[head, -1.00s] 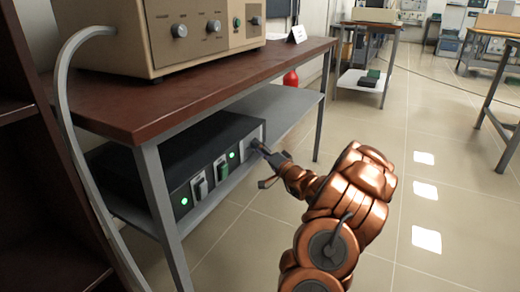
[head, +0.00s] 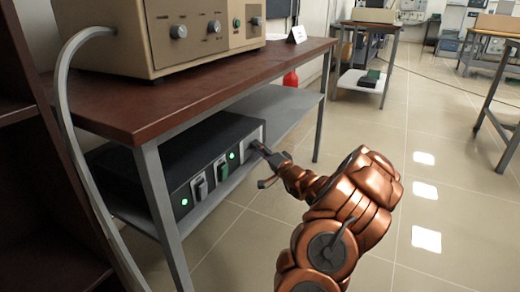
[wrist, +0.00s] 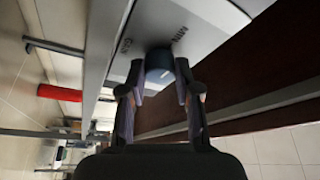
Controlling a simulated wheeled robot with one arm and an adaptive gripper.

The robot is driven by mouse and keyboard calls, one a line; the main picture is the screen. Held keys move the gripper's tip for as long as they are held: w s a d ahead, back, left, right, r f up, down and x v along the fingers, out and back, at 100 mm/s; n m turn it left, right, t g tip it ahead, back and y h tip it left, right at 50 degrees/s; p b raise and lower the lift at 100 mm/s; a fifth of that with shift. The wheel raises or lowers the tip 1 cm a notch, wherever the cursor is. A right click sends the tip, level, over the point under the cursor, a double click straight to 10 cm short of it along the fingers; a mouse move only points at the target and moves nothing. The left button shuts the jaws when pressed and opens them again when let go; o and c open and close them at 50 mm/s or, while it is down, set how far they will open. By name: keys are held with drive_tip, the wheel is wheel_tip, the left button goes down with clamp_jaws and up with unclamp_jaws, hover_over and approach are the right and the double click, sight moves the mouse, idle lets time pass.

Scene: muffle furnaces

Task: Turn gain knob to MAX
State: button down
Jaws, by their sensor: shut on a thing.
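The gain knob (wrist: 158,64) is a dark round knob with a light pointer line, on a pale panel (wrist: 195,22) in the wrist view. In the head view my gripper (head: 259,148) is at the right end of the front of a black box (head: 165,155) on the lower shelf. The knob is hidden there by my gripper.
The grey lower shelf (head: 285,110) runs under a dark red tabletop (head: 120,100). A beige instrument (head: 130,48) stands on top.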

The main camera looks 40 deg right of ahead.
drive_tip(key=shift+r+m+g+h+p, duration=0.15)
drive_tip(key=shift+m+g+p, duration=0.15)
drive_tip(key=shift+m, duration=0.6)
drive_tip(key=shift+r+m+g+h+p, duration=0.1)
drive_tip(key=shift+m+g+h+p, duration=0.2)
drive_tip(key=shift+m, duration=0.6)
drive_tip(key=shift+w+d+m+g+y+p, duration=0.15)
drive_tip(key=shift+m+g+y+p, duration=1.3)
drive_tip(key=shift+m+p, duration=2.55)
drive_tip(key=shift+d+m+g+y+p, duration=0.25)
drive_tip(key=shift+m+g+y+p, duration=0.5)
drive_tip(key=shift+m+y+p, duration=2.35)
drive_tip(key=shift+w+d+m+g+y+p, duration=0.15)
drive_tip(key=shift+m+g+y+p, duration=0.85)
drive_tip(key=shift+m+p, duration=3.9)
drive_tip(key=shift+s+r, duration=0.1)
